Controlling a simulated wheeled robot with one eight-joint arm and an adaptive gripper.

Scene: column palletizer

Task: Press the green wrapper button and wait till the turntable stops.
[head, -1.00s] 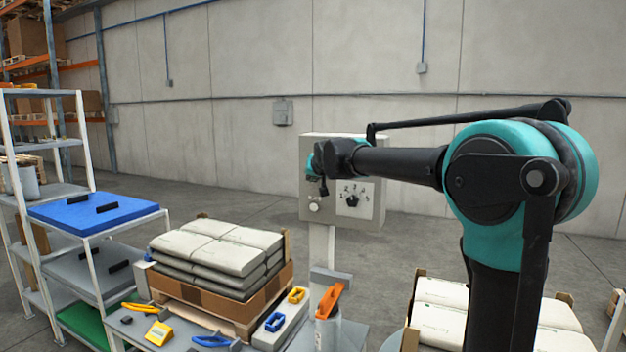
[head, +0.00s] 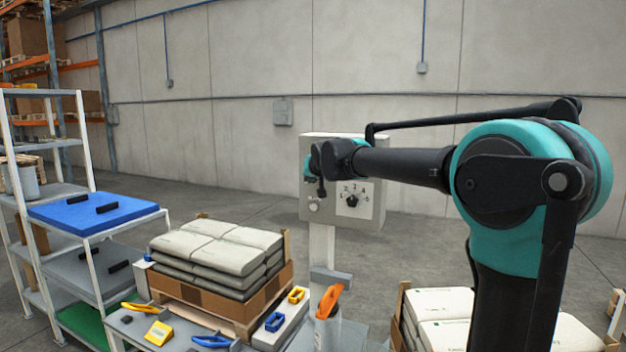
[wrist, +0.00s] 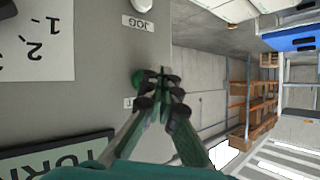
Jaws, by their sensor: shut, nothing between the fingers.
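My gripper (wrist: 163,72) is shut and empty, with its fingertips in front of the grey control box in the wrist view. The green button (wrist: 138,78) shows just left of the fingertips and is partly hidden by them. I cannot tell whether they touch it. In the head view my gripper (head: 321,188) is at the left part of the control box (head: 385,150) and hides the green button. The wrapped load of pale sacks (head: 440,303) is at the lower right, partly behind my arm; the turntable is mostly hidden.
The box also carries a numbered dial (head: 352,199) and a white button (wrist: 141,4) by a JOG label (wrist: 138,23). A sack stack (head: 215,250) on a pallet stands left. A shelf with a blue slab (head: 95,212) is farther left.

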